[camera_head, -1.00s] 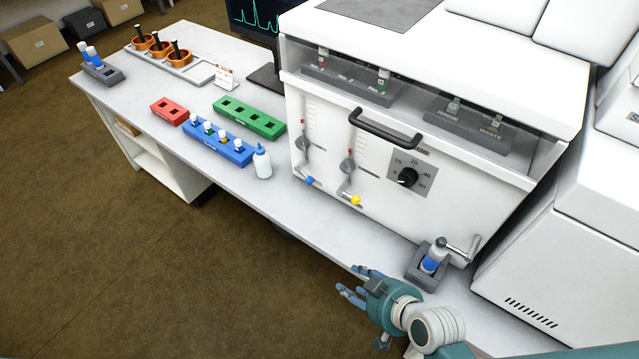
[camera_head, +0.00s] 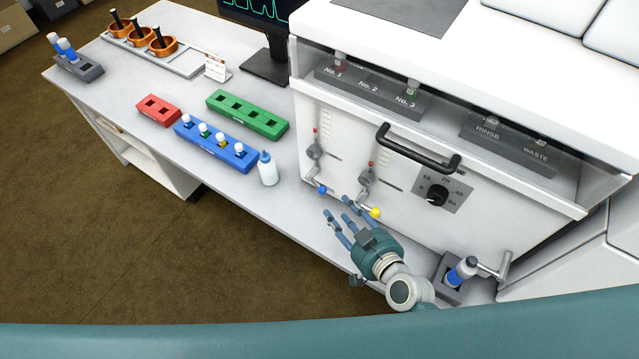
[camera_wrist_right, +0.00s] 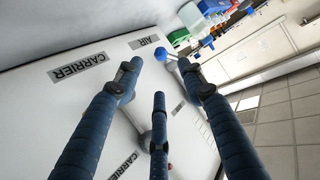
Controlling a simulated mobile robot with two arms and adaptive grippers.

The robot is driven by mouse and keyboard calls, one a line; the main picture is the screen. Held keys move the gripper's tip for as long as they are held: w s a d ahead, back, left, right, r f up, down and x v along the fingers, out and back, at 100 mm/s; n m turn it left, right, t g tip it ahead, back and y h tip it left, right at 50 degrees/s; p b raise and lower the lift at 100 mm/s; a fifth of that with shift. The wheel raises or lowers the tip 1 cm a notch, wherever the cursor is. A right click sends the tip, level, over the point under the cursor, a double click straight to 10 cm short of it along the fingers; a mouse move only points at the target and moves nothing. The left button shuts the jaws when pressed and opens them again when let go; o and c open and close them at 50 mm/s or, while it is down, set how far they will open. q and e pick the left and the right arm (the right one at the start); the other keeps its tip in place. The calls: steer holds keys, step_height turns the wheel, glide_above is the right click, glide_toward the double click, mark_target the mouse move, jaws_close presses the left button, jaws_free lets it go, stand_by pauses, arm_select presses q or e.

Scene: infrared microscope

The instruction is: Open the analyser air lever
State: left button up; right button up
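The analyser (camera_head: 400,215) is the large white box at the right. Low on its front are two levers, one with a blue knob (camera_head: 321,190) and one with a yellow knob (camera_head: 375,212). In the right wrist view an AIR label (camera_wrist_right: 143,41) is close to the blue knob (camera_wrist_right: 161,54). CARRIER labels (camera_wrist_right: 78,68) are to its left and below. My right gripper (camera_head: 345,214) is open and empty in front of the levers, its fingers spread. In the wrist view the blue knob appears beyond and between its fingertips (camera_wrist_right: 158,72). My left gripper is out of view.
A white bottle (camera_head: 267,170) stands on the bench (camera_head: 290,215) left of the levers. Blue (camera_head: 215,146), green (camera_head: 247,117) and red (camera_head: 158,110) racks lie beyond it. A grey holder (camera_head: 452,276) with a vial is at the right. A black handle (camera_head: 415,153) protrudes above the levers.

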mark_target(324, 193)
steer(key=x, duration=0.9)
steer(key=shift+w+a, duration=0.1)
steer(key=shift+a, duration=0.05)
steer(key=shift+c, duration=0.2)
